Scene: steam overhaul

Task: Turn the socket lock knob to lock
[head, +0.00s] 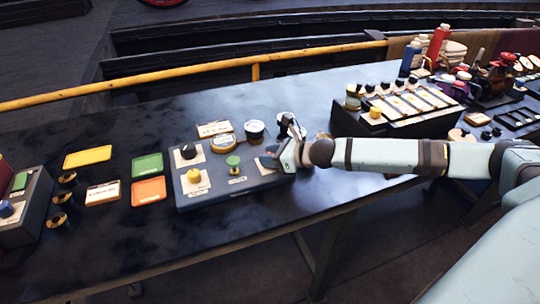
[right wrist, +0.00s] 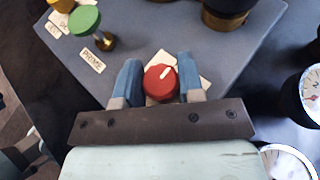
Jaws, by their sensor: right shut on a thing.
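The socket lock knob appears to be the red round knob (right wrist: 160,84) with a white pointer mark, on the grey-blue panel box. In the right wrist view its mark points up and slightly right. My right gripper (right wrist: 158,88) has a blue finger on each side of the knob and is shut on it. In the head view my right gripper (head: 280,156) is at the right end of the panel box (head: 240,194) and hides the knob. The label by the knob is partly covered and unreadable. My left gripper is not in view.
The panel also carries a green knob (head: 233,161), a yellow knob (head: 194,176) and a black knob (head: 188,151). Round gauges (head: 254,130) stand behind it. Coloured trays (head: 148,191) lie to the left. A rack (head: 400,105) stands to the right. The table front is clear.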

